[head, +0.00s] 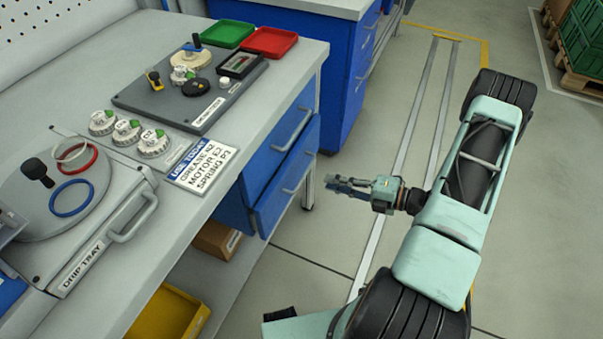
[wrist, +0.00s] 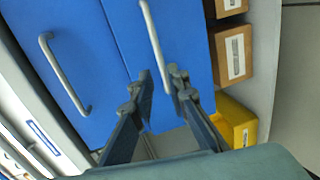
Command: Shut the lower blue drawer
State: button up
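The lower blue drawer (head: 283,192) is under the workbench, and its front stands out past the upper drawer (head: 264,163). In the wrist view the lower drawer (wrist: 192,45) fills the upper middle, and its grey handle (wrist: 153,35) runs down towards my fingertips. The upper drawer (wrist: 90,45) with its handle is to the left. My gripper (head: 332,183) is to the right of the lower drawer front, apart from it in the head view. In the wrist view my gripper (wrist: 161,75) is empty, with a narrow gap between the fingertips. Contact with the handle does not show.
The workbench edge (head: 255,105) overhangs the drawers. Cardboard boxes (wrist: 231,55) and a yellow bin (wrist: 236,120) sit low beside the drawers. A bench leg (head: 308,190) stands right of the drawer front. The floor (head: 330,235) around my gripper is clear.

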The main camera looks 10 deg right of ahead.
aim_at(293, 173)
jog(key=b+x, duration=0.1)
jog(key=x, duration=0.9)
grip_shut()
jog(key=shift+a, duration=0.1)
jog(key=shift+w+a+r, duration=0.1)
jog(key=shift+w+a, duration=0.6)
jog(key=shift+a, duration=0.3)
grip_release()
jog(key=shift+a, duration=0.1)
